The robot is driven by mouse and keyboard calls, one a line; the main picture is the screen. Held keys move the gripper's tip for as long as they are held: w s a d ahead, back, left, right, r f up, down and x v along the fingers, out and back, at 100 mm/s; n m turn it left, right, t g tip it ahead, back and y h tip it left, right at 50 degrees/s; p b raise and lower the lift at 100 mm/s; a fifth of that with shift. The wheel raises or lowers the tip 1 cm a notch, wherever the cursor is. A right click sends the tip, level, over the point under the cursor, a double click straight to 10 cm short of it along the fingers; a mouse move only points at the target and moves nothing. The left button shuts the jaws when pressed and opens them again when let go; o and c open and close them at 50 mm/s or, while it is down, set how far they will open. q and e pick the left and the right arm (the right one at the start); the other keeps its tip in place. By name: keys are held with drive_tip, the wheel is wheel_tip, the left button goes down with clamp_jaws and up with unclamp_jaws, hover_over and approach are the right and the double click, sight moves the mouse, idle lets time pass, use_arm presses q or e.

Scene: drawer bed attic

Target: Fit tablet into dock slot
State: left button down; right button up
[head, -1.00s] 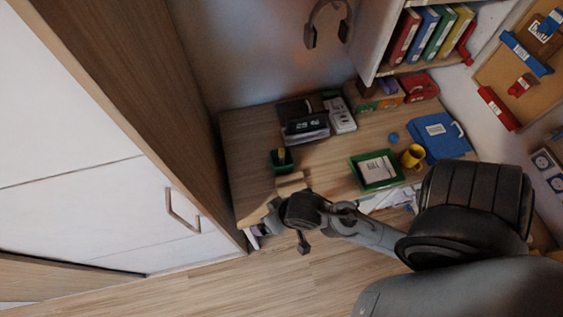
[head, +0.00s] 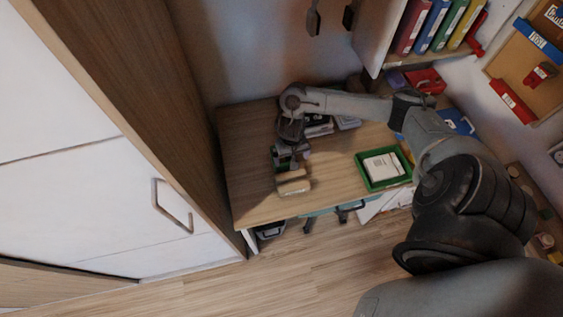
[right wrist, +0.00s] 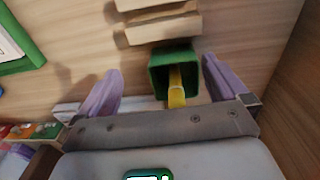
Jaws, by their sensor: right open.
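A pale wooden block in two raised strips with a gap between them, which looks like the dock (head: 293,184), stands near the desk's front left edge. It also shows at the top of the right wrist view (right wrist: 160,22). My right gripper (head: 291,157) is open and points down just behind the block. In the right wrist view its purple fingers (right wrist: 162,70) stand apart either side of a green cup (right wrist: 158,75) holding a yellow item; contact cannot be told. A dark, flat device, possibly the tablet (head: 318,129), lies behind, mostly hidden by my right arm. My left gripper is out of view.
A green tray (head: 367,177) with a white pad sits right of the block. A blue folder (head: 457,122) and red box (head: 427,80) lie further right, partly behind my arm. A tall cabinet (head: 165,130) borders the desk on the left. Bare desk lies between block and tray.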

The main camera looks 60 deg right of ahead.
drive_tip(key=w+d+r+t, duration=0.1)
drive_tip(key=w+d+r, duration=0.2)
drive_tip(key=w, duration=0.1)
drive_tip(key=shift+h, duration=0.3)
drive_tip(key=shift+w+d+f+b, duration=0.1)
drive_tip(key=shift+w+f+b, duration=0.1)
drive_tip(key=shift+f+b, duration=0.95)
drive_tip(key=shift+w+d+f+b, duration=0.2)
drive_tip(key=shift+f+b, duration=0.4)
drive_tip(key=shift+f, duration=1.15)
drive_tip(key=shift+w+d+f+b, duration=0.1)
drive_tip(key=shift+w+f+b, duration=0.15)
drive_tip(key=shift+f+b, duration=0.9)
drive_tip(key=shift+w+f, duration=0.1)
drive_tip(key=shift+f, duration=0.75)
drive_tip(key=shift+d, duration=0.1)
drive_tip(key=shift+c, duration=1)
drive_tip(key=c, duration=0.9)
